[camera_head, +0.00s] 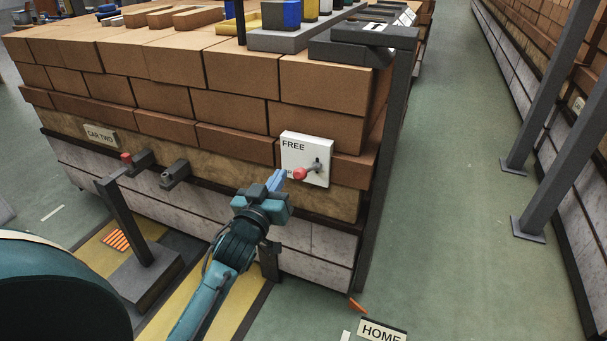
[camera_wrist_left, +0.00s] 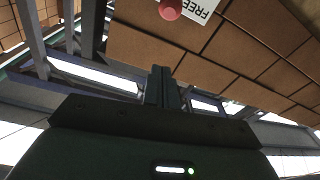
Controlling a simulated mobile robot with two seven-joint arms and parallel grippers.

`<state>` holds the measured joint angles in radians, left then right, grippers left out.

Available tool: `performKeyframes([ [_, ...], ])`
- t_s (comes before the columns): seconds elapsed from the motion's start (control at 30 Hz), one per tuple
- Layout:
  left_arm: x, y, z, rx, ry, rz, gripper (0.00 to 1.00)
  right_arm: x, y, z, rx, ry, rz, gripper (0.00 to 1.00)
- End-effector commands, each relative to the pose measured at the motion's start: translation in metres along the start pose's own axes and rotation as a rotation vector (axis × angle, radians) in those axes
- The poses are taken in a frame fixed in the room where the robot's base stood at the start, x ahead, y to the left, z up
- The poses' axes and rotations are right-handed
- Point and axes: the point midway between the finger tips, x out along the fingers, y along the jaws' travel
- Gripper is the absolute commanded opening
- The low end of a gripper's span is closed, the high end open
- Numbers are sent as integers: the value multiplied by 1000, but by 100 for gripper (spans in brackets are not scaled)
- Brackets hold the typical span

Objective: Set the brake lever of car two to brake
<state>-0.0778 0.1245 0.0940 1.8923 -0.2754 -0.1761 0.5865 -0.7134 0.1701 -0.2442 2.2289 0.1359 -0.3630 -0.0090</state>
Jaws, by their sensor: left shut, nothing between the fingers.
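The brake lever has a red knob (camera_head: 300,174) on a short grey stem and sits on a white plate (camera_head: 318,153) on the side of the brick-laden car (camera_head: 230,125). The plate reads "FREE" at its top; lower lettering is mostly hidden behind the knob and gripper. A "CAR TWO" sign (camera_head: 101,135) is on the same side. My left gripper (camera_head: 277,180) is shut and empty, just left of the knob; I cannot tell whether they touch. In the left wrist view the shut fingers (camera_wrist_left: 161,88) point toward the bricks, and the red knob (camera_wrist_left: 170,9) is at the top edge.
A grey post on a base (camera_head: 145,268) stands left of my left arm. A dark upright (camera_head: 383,170) runs at the car's right corner. A "HOME" sign (camera_head: 381,331) is low on the floor. The green aisle at right (camera_head: 450,200) is clear up to grey posts.

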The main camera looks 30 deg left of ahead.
Motion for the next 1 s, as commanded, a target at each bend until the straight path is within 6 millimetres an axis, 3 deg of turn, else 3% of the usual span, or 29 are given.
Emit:
performKeyframes([
  [0.47, 8, 0, -1, 1, 2, 1, 0, -1, 0, 0, 4, -1, 2, 36],
  [0.97, 104, 0, -1, 0, 2, 0, 0, -1, 2, 5, 0, 1, 7, 36],
  [1.0, 98, 0, 12, -2, -6, -1, 0, -1, 2, 6, -1, 3, 8, 36],
])
